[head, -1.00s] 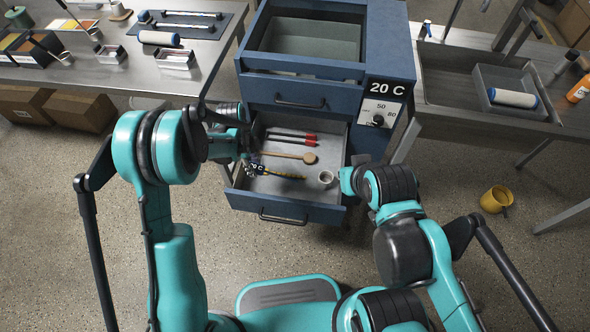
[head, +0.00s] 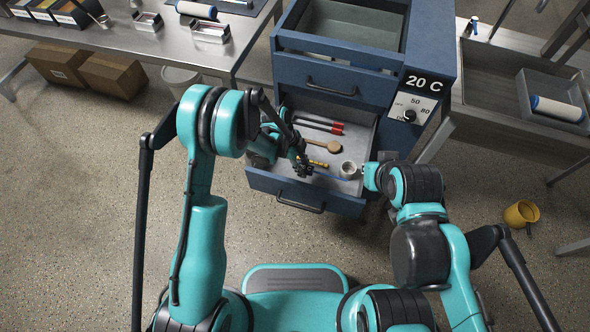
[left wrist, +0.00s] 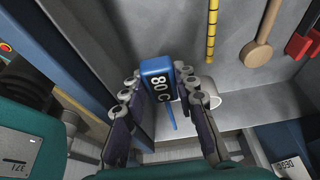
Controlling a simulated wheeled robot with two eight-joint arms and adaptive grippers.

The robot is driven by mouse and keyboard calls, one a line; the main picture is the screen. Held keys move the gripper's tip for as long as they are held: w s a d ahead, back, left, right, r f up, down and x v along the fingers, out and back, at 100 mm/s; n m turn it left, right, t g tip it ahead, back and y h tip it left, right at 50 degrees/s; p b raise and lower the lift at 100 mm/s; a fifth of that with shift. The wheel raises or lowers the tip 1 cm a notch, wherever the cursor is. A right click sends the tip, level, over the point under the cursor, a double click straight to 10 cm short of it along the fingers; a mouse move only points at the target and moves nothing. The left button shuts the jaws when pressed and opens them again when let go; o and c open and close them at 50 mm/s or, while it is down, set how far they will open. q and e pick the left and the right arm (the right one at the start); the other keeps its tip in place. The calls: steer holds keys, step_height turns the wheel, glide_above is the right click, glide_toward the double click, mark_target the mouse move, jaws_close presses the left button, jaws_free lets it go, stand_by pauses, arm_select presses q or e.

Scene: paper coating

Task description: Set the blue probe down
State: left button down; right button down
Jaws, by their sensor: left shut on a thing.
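The blue probe (left wrist: 158,82) has a flat blue handle marked 80 C and a thin blue shaft. My left gripper (head: 304,169) is shut on its handle, with the fingers on either side of it in the left wrist view. The probe and gripper are over the open drawer (head: 292,189) of the blue cabinet. Whether the probe touches the drawer floor cannot be told. My right gripper (head: 369,176) is at the drawer's right side near a small white cup (head: 348,169); its fingers are not clear.
The drawer also holds a yellow banded rod (left wrist: 211,30), a wooden paddle (head: 322,143) and red-ended black tools (head: 319,126). The cabinet (head: 340,75) stands behind, with a 20 C dial panel.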

mark_target(295, 176)
arm_select(q)
steer(key=a+f, duration=0.1)
steer(key=w+a+f+b, duration=0.1)
steer(key=w+a, duration=0.1)
steer(key=a, duration=0.1)
steer(key=shift+w+f, duration=0.15)
steer(key=shift+f, duration=0.25)
step_height(295, 176, down, 4)
steer(key=shift+f+b, duration=0.1)
steer(key=shift+b, duration=1.1)
steer(key=shift+r, duration=0.2)
steer(key=shift+f, duration=0.55)
steer(key=c, duration=1.2)
jaws_free()
steer(key=shift+f, duration=0.1)
